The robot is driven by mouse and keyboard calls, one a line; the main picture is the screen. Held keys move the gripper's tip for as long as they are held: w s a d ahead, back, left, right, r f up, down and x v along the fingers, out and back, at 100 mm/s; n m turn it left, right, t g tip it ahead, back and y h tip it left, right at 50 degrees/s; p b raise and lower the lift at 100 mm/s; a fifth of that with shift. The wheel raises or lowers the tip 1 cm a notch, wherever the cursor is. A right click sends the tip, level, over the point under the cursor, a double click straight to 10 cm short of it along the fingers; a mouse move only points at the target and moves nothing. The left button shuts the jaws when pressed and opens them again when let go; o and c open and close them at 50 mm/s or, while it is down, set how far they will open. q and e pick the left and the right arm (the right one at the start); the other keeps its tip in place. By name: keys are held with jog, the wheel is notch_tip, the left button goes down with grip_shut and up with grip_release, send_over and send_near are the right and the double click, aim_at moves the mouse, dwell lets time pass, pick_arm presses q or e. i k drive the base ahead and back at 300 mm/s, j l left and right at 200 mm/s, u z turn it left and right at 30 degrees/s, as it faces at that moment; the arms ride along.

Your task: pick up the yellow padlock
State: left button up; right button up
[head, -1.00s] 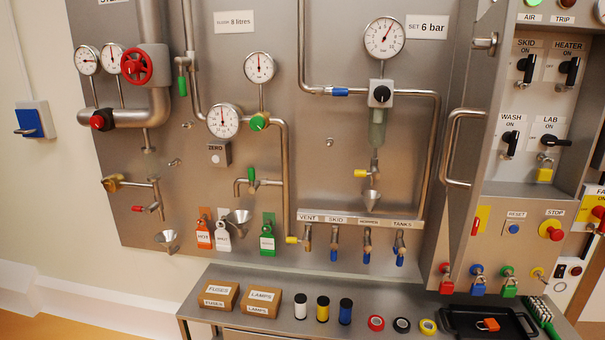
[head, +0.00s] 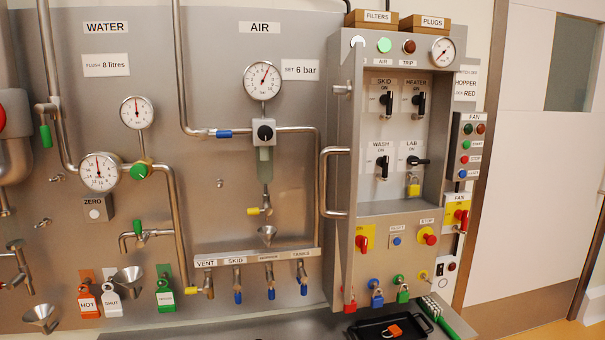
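The yellow padlock (head: 413,188) hangs just below the LAB switch (head: 418,161), inside the recessed switch panel of the steel cabinet at the right of centre. The LAB switch handle points sideways, while the SKID, HEATER and WASH handles point up and down. Neither of my grippers is in view.
Red, blue (head: 376,295) and green padlocks hang in a row below the panel, beside a small yellow hook (head: 423,276). A black tray (head: 362,331) with an orange padlock (head: 393,331) lies underneath. The cabinet's door handle (head: 325,182) sticks out left of the recess.

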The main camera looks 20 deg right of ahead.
aim_at(413, 190)
jog(key=i+j+z, duration=0.1)
jog(key=j+z, duration=0.3)
jog(key=i+j+z, duration=0.1)
jog(key=z, duration=0.3)
jog(key=j+z, duration=0.4)
